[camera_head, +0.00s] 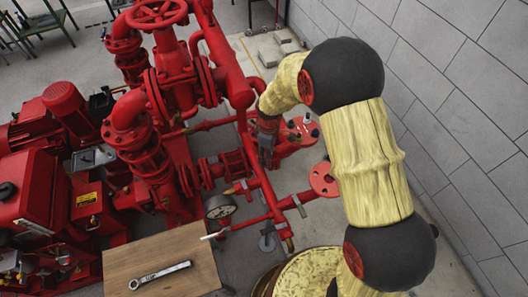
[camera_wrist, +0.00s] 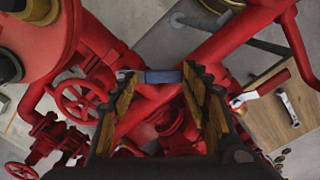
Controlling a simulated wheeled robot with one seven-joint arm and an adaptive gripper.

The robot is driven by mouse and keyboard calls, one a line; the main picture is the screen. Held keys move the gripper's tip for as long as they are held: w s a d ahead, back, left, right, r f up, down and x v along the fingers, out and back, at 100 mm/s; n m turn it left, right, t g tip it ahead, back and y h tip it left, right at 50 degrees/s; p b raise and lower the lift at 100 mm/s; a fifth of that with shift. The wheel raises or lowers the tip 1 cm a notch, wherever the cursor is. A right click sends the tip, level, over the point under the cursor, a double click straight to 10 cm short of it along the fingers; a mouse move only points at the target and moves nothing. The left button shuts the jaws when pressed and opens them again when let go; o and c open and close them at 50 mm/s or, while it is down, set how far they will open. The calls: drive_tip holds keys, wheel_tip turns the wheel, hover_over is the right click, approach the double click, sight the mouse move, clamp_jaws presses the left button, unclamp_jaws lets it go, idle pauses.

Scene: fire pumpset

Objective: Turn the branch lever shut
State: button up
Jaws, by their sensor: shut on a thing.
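The branch lever (camera_wrist: 163,76) shows in the wrist view as a short blue-grey bar in front of a red pipe. My gripper (camera_wrist: 160,84) has its two padded fingers on either side of the bar, with their tips against its ends. It is shut on the lever. In the head view my gripper (camera_head: 266,146) reaches down to the red pipework beside the upright branch pipe. There the lever is hidden behind the fingers, and its exact angle to the pipe cannot be told.
A pressure gauge (camera_head: 220,206), a pale-handled lever (camera_head: 213,235) and a red flange (camera_head: 323,180) are close by. A wooden board (camera_head: 120,263) with a wrench (camera_head: 160,275) is at the front. Red handwheel (camera_head: 157,13) stands behind. A block wall (camera_head: 470,110) bounds the right.

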drive_tip(key=shift+s+d+f+n+p, duration=0.1)
drive_tip(key=shift+d+n+p, duration=0.35)
drive_tip(key=shift+n, duration=0.9)
drive_tip(key=shift+s+d+r+n+p, duration=0.1)
drive_tip(key=shift+d+n, duration=0.6)
drive_tip(key=shift+n, duration=0.6)
drive_tip(key=shift+s+d+f+n+p, duration=0.1)
drive_tip(key=shift+d+n+p, duration=0.35)
drive_tip(key=shift+n, duration=0.9)
drive_tip(key=shift+d, duration=0.2)
drive_tip(key=o, duration=1.7)
drive_tip(key=shift+w, duration=0.1)
wheel_tip(320, 180, up, 12)
drive_tip(key=shift+r, duration=0.1)
